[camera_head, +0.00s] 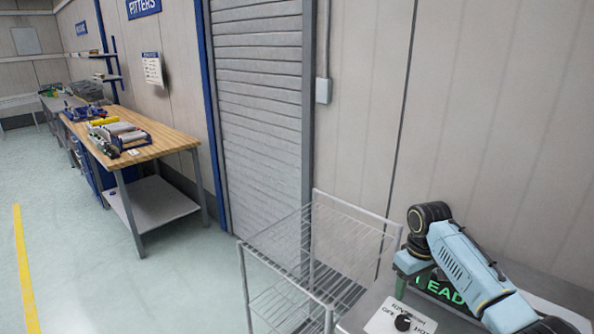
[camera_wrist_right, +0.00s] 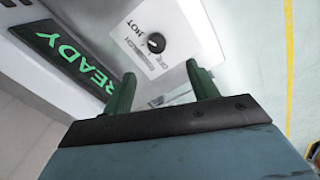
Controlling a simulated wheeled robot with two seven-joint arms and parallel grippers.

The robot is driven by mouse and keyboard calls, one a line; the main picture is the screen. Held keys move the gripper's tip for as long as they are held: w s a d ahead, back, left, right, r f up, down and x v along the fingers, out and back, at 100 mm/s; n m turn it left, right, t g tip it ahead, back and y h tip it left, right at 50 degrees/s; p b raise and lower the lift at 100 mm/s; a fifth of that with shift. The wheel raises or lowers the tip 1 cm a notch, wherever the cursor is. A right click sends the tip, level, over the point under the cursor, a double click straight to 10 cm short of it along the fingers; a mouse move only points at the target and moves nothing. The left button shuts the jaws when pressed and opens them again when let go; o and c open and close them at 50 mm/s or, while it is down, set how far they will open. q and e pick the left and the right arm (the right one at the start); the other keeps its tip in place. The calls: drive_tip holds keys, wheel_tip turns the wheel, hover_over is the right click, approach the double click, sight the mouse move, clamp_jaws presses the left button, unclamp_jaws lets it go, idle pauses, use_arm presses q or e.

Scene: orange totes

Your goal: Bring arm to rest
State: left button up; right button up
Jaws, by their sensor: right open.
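My right arm (camera_head: 465,262) reaches in at the lower right of the head view, bent over a grey machine. Its gripper is not clear there. In the right wrist view my right gripper (camera_wrist_right: 160,88) is open, with two green fingers apart and nothing between them. Beyond the fingers is a white label plate with a black knob (camera_wrist_right: 156,43) and a dark sign (camera_wrist_right: 75,60) with green "READY" letters. The knob (camera_head: 403,323) and the partly hidden sign (camera_head: 437,288) also show in the head view. My left gripper is not in view.
A wire rack cart (camera_head: 290,262) stands left of the machine, beside a shutter door (camera_head: 255,110). A wooden workbench (camera_head: 165,142) with tools stands farther left. The floor (camera_head: 90,270) between is clear, with a yellow line (camera_head: 23,265).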

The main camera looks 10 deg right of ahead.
drive_tip(key=shift+n, duration=0.5)
drive_tip(key=s+a+f, duration=0.4)
drive_tip(key=f, duration=0.1)
drive_tip(key=s+a+f, duration=0.2)
drive_tip(key=s, duration=0.1)
drive_tip(key=shift+s+a+f, duration=0.1)
drive_tip(key=shift+f, duration=0.15)
drive_tip(key=s+a+f+t, duration=0.1)
drive_tip(key=s+a+f, duration=0.3)
drive_tip(key=s, duration=0.6)
drive_tip(key=s+a+r+m+t, duration=0.1)
drive_tip(key=s+r, duration=0.2)
drive_tip(key=s, duration=0.6)
drive_tip(key=s+a+r+m+t, duration=0.15)
drive_tip(key=s+r, duration=0.25)
drive_tip(key=s, duration=0.4)
wheel_tip(320, 180, down, 31)
drive_tip(key=s+g+b, duration=0.1)
drive_tip(key=b, duration=0.6)
drive_tip(key=s+d+f+g+b, duration=0.1)
drive_tip(key=s+d+f+b, duration=0.1)
drive_tip(key=s+f, duration=0.6)
drive_tip(key=s+d+f+b, duration=0.2)
drive_tip(key=s+f+b, duration=0.3)
drive_tip(key=s+f, duration=0.4)
wheel_tip(320, 180, down, 7)
drive_tip(key=shift+r+g, duration=0.2)
drive_tip(key=shift+g, duration=0.15)
